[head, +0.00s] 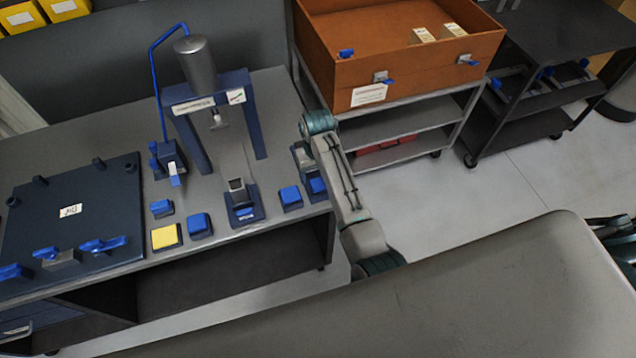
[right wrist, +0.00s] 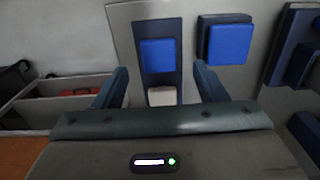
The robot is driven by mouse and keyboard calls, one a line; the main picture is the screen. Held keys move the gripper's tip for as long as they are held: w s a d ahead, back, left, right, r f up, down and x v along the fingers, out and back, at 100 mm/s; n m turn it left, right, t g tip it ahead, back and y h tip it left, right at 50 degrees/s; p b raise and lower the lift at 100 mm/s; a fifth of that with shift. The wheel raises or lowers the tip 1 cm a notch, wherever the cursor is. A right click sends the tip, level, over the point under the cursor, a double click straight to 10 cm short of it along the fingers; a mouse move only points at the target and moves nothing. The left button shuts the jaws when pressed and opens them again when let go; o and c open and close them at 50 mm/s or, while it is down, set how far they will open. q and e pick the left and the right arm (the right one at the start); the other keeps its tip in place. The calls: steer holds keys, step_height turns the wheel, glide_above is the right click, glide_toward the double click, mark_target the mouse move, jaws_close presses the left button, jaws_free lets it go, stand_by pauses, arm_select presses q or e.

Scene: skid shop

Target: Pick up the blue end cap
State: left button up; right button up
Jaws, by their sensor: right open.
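A square blue end cap (right wrist: 158,55) sits on a long dark navy plate (right wrist: 160,85) in the right wrist view, with a pale block (right wrist: 162,96) beside it on the same plate. In the head view a blue cap (head: 317,185), apparently the same one, lies at the bench's right end, partly hidden by my arm. My right gripper (right wrist: 160,69) is open, with its fingers on either side of the plate and nothing clearly held. My left gripper is not seen.
Another blue block (right wrist: 229,42) on a navy base stands beside the plate; it also shows in the head view (head: 291,197). A navy press (head: 205,100) stands on the grey bench (head: 110,160). An orange bin (head: 400,60) on a cart is behind my arm. A yellow block (head: 165,237) is farther left.

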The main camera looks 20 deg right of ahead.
mark_target(318, 183)
step_height(318, 183, down, 3)
steer(key=shift+s+f+p, duration=0.15)
steer(key=shift+p, duration=0.5)
steer(key=shift+f, duration=0.4)
steer(key=shift+c, duration=0.3)
steer(key=c, duration=1)
steer(key=shift+r, duration=0.1)
